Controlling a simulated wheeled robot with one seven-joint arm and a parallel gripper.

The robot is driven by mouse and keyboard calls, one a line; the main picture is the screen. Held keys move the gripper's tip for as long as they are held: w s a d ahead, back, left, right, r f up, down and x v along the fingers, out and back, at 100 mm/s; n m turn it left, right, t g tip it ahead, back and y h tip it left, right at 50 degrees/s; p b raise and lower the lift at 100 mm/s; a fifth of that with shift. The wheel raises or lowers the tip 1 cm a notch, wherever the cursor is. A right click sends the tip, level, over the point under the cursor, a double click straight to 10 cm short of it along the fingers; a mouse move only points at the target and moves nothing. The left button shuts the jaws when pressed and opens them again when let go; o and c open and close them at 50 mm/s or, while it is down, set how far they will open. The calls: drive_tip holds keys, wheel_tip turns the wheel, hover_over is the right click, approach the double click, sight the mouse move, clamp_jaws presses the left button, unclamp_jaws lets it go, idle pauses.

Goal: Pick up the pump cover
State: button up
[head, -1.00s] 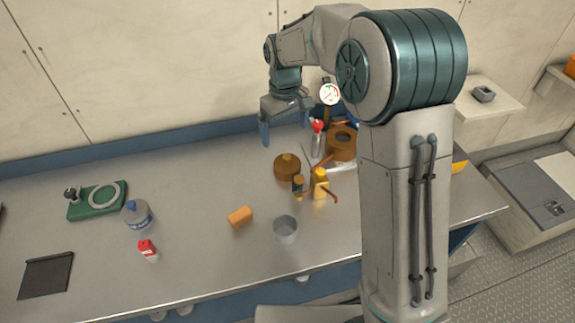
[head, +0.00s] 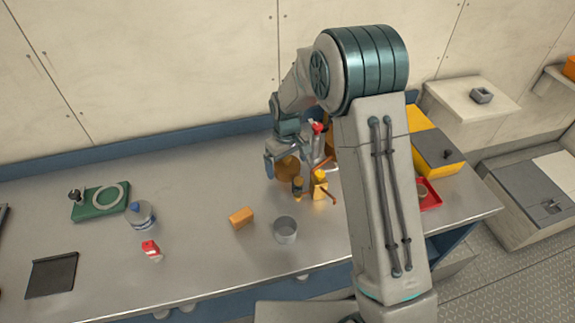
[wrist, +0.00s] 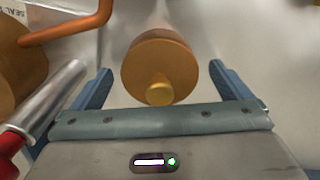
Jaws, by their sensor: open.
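The pump cover, which I take to be the round bronze disc with a small knob (head: 289,171), sits on the metal bench. My gripper (head: 281,160) is over it in the head view and hides part of it. In the wrist view the cover (wrist: 150,62) shows between the two blue fingers of my open gripper (wrist: 160,72), with a gap on each side. I cannot tell how far the fingertips are above the bench.
Left of the cover in the wrist view are a bronze body with a copper pipe (wrist: 70,30) and a silver, red-ended cylinder (wrist: 50,98). A small yellow-topped part (head: 319,184), grey cup (head: 286,231) and orange block (head: 241,217) stand nearby.

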drive_tip(key=c, duration=1.2)
drive_tip(key=shift+r, duration=0.15)
